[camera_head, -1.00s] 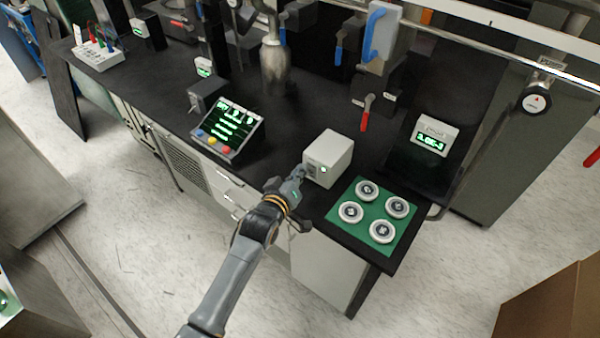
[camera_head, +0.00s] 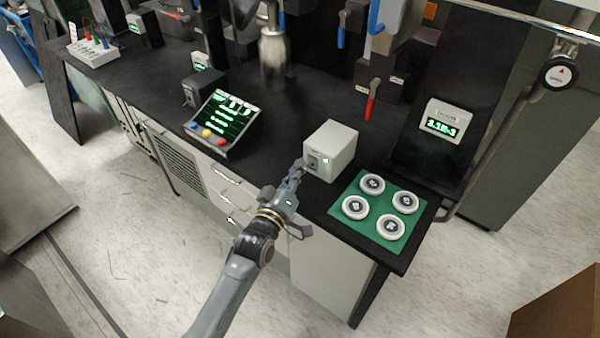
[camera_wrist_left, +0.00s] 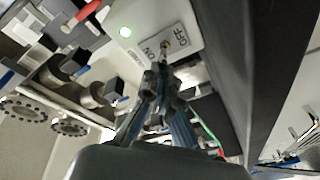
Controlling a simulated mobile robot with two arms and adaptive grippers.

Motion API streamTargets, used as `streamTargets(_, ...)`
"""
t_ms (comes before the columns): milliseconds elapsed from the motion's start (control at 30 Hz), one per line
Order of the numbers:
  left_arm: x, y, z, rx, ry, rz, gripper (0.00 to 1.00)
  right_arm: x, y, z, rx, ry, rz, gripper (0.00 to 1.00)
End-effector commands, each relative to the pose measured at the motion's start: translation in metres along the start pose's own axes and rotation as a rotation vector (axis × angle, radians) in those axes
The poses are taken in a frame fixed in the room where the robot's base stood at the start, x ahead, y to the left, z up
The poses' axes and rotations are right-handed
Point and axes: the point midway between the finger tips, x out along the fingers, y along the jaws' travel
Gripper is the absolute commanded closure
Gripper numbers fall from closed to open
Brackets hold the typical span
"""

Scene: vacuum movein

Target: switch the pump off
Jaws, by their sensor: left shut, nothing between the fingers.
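A white box with a switch plate (camera_head: 313,162) stands on the black bench in the head view. In the left wrist view the plate (camera_wrist_left: 178,40) is marked ON and OFF, with a small toggle (camera_wrist_left: 165,46) between the words. My left gripper (camera_head: 299,168) is shut and empty, just in front of the plate. In the wrist view its fingertips (camera_wrist_left: 158,76) point at the toggle and look close to it; I cannot tell whether they touch. My right gripper is not in view.
A green mat (camera_head: 378,212) with several round white pieces lies right of the box. A control panel (camera_head: 222,122) with coloured buttons stands to the left. A red-handled valve (camera_head: 371,100) and a small display (camera_head: 444,120) are behind. Bare bench lies between panel and box.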

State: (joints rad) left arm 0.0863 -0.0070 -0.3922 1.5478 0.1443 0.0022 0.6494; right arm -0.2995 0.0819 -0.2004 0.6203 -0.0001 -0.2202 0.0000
Motion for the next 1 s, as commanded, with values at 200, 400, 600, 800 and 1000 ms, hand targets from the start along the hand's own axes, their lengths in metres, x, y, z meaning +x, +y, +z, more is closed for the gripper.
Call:
streamTargets(200,-0.002,-0.01,0.01,-0.034,0.105,0.099,1.0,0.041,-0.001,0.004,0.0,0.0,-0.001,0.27)
streamTargets(400,-0.002,-0.007,0.006,-0.034,0.101,0.095,1.0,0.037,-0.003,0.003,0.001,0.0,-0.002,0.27)
streamTargets(600,-0.012,-0.009,0.009,-0.034,0.099,0.092,1.0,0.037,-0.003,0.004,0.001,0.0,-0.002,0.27)
streamTargets(800,-0.05,-0.013,0.013,-0.033,0.098,0.092,1.0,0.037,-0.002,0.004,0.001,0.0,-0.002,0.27)
streamTargets(1000,-0.091,-0.016,0.017,-0.033,0.098,0.093,1.0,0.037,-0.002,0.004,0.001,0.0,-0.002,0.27)
